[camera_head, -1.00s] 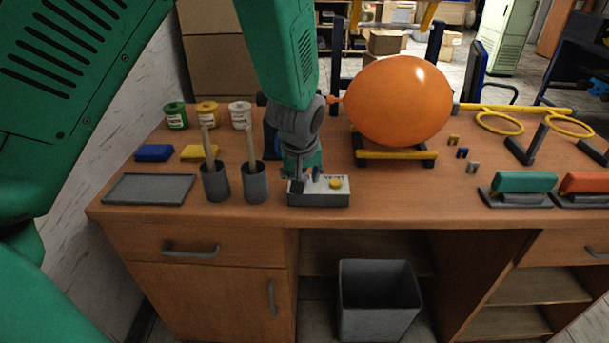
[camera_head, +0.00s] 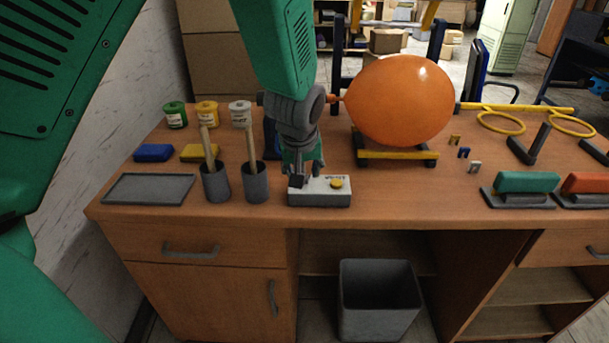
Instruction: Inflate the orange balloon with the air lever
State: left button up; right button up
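The orange balloon (camera_head: 400,101) is large and inflated. It sits above a dark stand with a yellow bar (camera_head: 396,155), its neck pointing left towards a nozzle partly behind my arm. A light grey control box (camera_head: 320,197) with a yellow button (camera_head: 337,184) and a printed label lies near the table's front edge. My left gripper (camera_head: 299,180) points down at the left part of this box. It hides the air lever, and I cannot tell whether its fingers are open or touching the lever. My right gripper is not in view.
Left on the table (camera_head: 240,216) are a grey tray (camera_head: 150,189), two grey cups (camera_head: 215,184) with wooden-handled tools, sponges and paint pots. Right are a green-topped stamp (camera_head: 525,183), an orange-topped one and yellow rings (camera_head: 500,122). A grey bin (camera_head: 378,300) stands below.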

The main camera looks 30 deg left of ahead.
pick_arm(q)
jog(key=v, duration=1)
jog(key=shift+f, duration=0.1)
